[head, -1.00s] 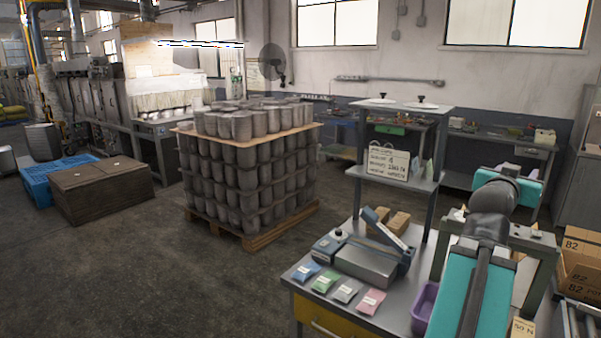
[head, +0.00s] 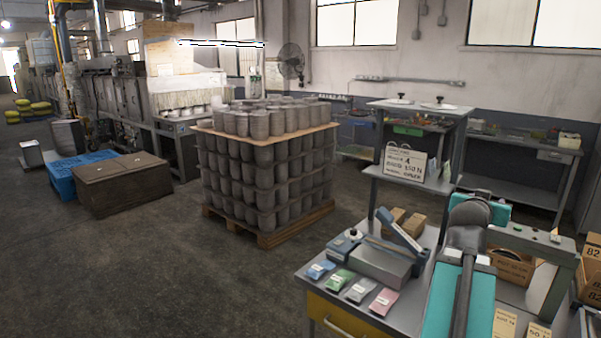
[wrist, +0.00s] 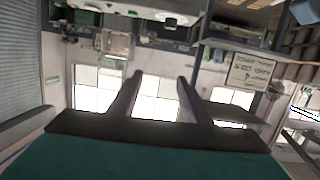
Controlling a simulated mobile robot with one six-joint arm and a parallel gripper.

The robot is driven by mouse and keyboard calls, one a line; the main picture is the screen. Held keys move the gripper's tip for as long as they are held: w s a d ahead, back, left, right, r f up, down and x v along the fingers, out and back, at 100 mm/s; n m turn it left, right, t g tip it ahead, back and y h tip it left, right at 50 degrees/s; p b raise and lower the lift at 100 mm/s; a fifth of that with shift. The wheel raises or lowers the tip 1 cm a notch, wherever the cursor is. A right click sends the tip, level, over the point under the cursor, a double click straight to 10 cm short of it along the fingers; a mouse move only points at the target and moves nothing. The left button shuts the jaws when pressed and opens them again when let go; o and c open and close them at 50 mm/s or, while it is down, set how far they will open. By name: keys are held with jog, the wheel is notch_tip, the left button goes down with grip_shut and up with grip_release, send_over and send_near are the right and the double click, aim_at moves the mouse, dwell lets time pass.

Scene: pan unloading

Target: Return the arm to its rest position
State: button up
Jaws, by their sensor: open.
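My arm (head: 458,290), with teal links and a dark joint, rises over the workbench at the lower right of the head view. The gripper cannot be made out there. In the wrist view my gripper (wrist: 160,77) shows two dark fingers spread apart with nothing between them. That view is upside down, with bright windows behind the fingers and a sign board (wrist: 252,72) at the right. The gripper touches nothing that I can see.
The workbench (head: 316,286) holds a grey device (head: 372,262) and several coloured packets. A shelf with a sign (head: 404,164) stands behind. Cardboard boxes (head: 590,265) are at the right. A loaded pallet (head: 290,228) stands left of the bench. The floor at left front is clear.

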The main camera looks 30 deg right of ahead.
jog(key=w+a+f+n+t+y, duration=0.1)
jog(key=w+a+f+n+y, duration=0.25)
jog(key=w+a+f, duration=0.9)
jog(key=w+a+f+n+y, duration=0.2)
jog(key=w+a+f+y, duration=0.3)
jog(key=w+a+f, duration=0.8)
jog(key=s+a+f+n+g+y, duration=0.2)
jog(key=a+f+n+y, duration=0.1)
jog(key=a+f, duration=1.05)
jog(key=s+a+f+n+g+y, duration=0.1)
jog(key=a+f+n+g+y, duration=0.15)
jog(key=a+f, duration=1.1)
jog(key=s+a+f+n+g, duration=0.1)
jog(key=s+a+f, duration=0.15)
jog(key=a, duration=0.35)
jog(key=s+a+f+n+g, duration=0.1)
jog(key=s+a+f+n, duration=0.1)
jog(key=s+a, duration=0.25)
jog(key=s+f+g+b, duration=0.1)
jog(key=s+f+b, duration=0.5)
jog(key=f, duration=0.6)
jog(key=s+f+g+b, duration=0.2)
jog(key=s+f+b, duration=0.4)
jog(key=s+f, duration=0.4)
jog(key=s+f+g+b, duration=0.2)
jog(key=s+f+b, duration=0.4)
jog(key=f, duration=0.8)
jog(key=shift+s+a+f+y+b, duration=0.25)
jog(key=shift+s+f+y+b, duration=0.15)
jog(key=shift+s, duration=0.65)
